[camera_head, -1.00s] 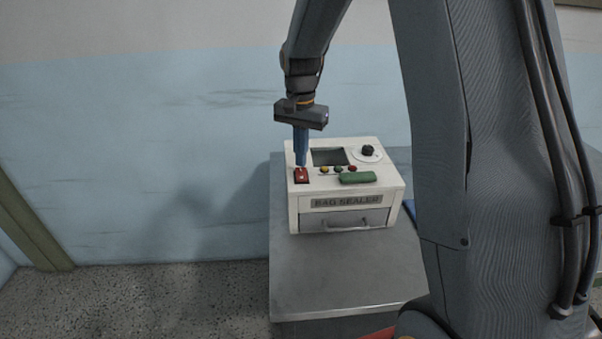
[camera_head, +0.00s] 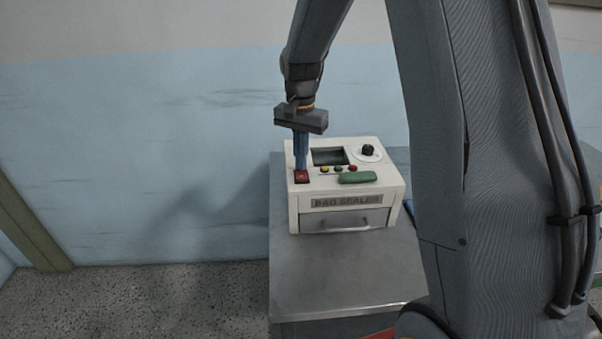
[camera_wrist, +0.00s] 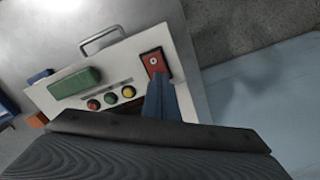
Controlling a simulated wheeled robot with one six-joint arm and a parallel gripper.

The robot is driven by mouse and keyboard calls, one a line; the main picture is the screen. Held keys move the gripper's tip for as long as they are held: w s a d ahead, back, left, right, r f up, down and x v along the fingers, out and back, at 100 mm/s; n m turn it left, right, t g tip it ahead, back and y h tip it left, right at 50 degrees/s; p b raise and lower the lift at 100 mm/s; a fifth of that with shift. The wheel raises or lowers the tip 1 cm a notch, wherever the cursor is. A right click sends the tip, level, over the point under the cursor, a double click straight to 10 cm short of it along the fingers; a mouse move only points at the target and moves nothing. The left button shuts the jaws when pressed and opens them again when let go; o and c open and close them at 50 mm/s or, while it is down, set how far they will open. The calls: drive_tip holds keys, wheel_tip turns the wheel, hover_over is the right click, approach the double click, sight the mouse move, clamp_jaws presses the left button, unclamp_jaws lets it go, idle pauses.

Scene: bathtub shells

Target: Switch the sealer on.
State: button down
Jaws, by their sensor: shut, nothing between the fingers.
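The white bag sealer (camera_head: 347,221) stands on a grey metal table, its label on the front. Its red rocker switch (camera_head: 303,180) is at the left of the top panel. It also shows in the wrist view (camera_wrist: 154,62), with a round mark on its far end. My gripper (camera_head: 302,167) points down with its blue fingers shut and empty. The fingertips are at the rear end of the switch, touching it or very close; I cannot tell which. In the wrist view the fingers (camera_wrist: 160,82) cover the switch's near end.
The sealer's panel also has a dark window (camera_head: 329,156), a black knob (camera_head: 368,150), small coloured buttons (camera_head: 338,169) and a green block (camera_head: 357,177). A drawer handle (camera_head: 347,226) is on its front. The metal table (camera_head: 340,275) is clear in front. A wall stands behind.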

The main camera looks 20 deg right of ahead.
drive_tip(key=shift+f, duration=0.1)
wheel_tip(320, 180, up, 7)
drive_tip(key=p, duration=0.5)
idle(0.5)
drive_tip(key=shift+s, duration=0.1)
